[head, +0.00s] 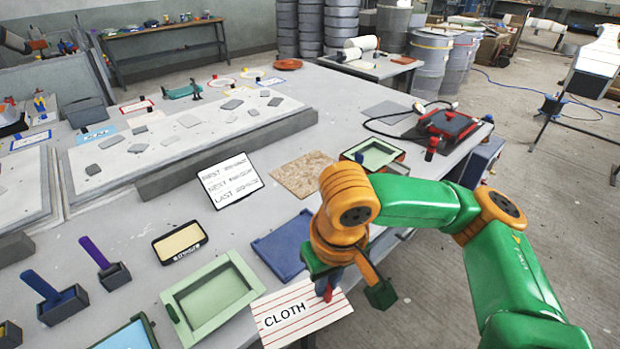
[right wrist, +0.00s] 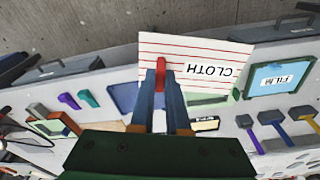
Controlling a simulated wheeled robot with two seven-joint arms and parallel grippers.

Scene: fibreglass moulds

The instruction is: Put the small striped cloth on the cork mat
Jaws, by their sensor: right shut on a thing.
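The small striped cloth (head: 285,322) is a flat white sheet with red stripes and the word CLOTH, at the bottom middle of the head view. It also shows in the right wrist view (right wrist: 208,52), with a red tab standing on it. My right gripper (head: 330,290) is shut on this red tab, and the cloth hangs out in front of the fingers near the table's front edge. The cork mat (head: 303,174) is a speckled brown sheet lying bare on the table, farther back than the cloth. My left gripper is not in view.
A blue tray (head: 283,245) lies between the cloth and the cork mat. A pale green frame (head: 213,298) is left of the cloth. A text card (head: 229,181) stands left of the mat, and a green tray (head: 374,154) is right of it.

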